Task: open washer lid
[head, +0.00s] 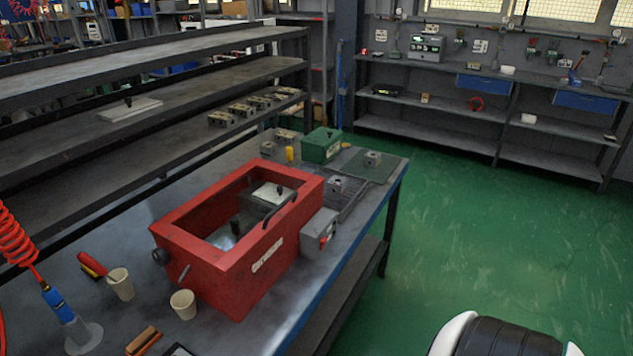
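The washer (225,270) is a red box with white lettering, standing on the workbench in the middle of the head view. Its top is a red frame (190,218) around a large rectangular opening, with a black bar handle (281,209) along the right side. Through the opening I see a grey interior and a light grey block (270,191). I cannot tell whether a clear pane covers the opening. A grey box (318,235) is on the washer's right side. Neither of my grippers is in view.
Two beige cups (184,305) (121,284) stand in front of the washer, near a red coiled hose (18,236) and a brush (144,341). A green box (320,146) and grey valve blocks (373,158) stand behind it.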

